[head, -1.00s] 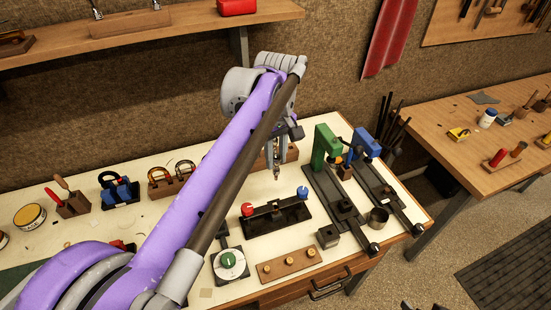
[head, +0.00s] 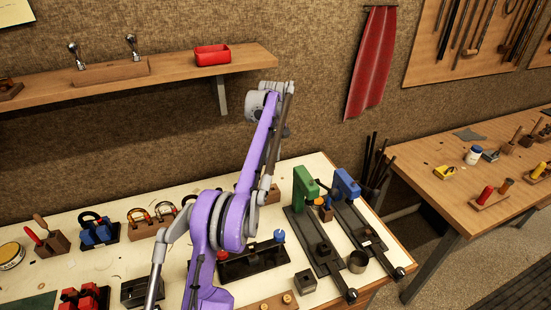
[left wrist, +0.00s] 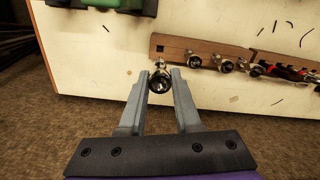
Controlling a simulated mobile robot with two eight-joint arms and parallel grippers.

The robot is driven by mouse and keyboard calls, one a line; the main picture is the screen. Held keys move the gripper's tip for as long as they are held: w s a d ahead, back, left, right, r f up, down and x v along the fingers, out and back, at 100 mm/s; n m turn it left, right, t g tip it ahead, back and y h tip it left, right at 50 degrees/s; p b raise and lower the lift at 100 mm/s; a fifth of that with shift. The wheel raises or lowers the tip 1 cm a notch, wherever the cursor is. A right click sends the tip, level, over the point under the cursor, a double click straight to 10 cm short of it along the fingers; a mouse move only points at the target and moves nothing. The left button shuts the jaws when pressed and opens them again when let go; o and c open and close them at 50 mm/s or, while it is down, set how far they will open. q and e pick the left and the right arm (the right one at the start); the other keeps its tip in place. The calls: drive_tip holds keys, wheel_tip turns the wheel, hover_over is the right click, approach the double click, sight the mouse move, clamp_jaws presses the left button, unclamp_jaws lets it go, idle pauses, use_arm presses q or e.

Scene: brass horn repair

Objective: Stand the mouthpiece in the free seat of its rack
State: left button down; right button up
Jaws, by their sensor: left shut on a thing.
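My left gripper (left wrist: 159,76) is shut on the mouthpiece (left wrist: 160,84), a small metal piece with a dark round end facing the left wrist camera. The wooden rack (left wrist: 178,47) lies beyond the fingertips in that view. It holds several silver pieces in a row, and a dark square seat shows free at its left end. The mouthpiece appears apart from the rack, near that seat in the picture; its height above the bench is unclear. In the head view my purple arm hides the gripper and mouthpiece; a wooden block, probably the rack (head: 273,194), shows just beside the arm. My right gripper is not in view.
A green press (head: 305,187) and a blue press (head: 346,184) stand right of the rack. A black fixture (head: 237,267) with coloured knobs is in front. A wall shelf (head: 180,72) hangs behind the bench. Tool holders stand along the bench's left.

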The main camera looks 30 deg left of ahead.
sight(272, 168)
use_arm(q)
drive_tip(key=shift+w+a+f, duration=0.1)
drive_tip(key=shift+a+f, duration=0.05)
drive_tip(key=shift+f, duration=0.1)
drive_tip(key=shift+f+b, duration=0.75)
drive_tip(key=shift+f, duration=2.1)
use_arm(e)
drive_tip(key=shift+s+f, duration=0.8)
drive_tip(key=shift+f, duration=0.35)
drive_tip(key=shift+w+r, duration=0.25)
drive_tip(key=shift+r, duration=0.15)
use_arm(q)
drive_tip(key=shift+f, duration=1.8)
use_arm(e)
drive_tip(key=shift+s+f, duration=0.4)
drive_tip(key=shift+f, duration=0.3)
use_arm(q)
drive_tip(key=c, duration=0.5)
unclamp_jaws()
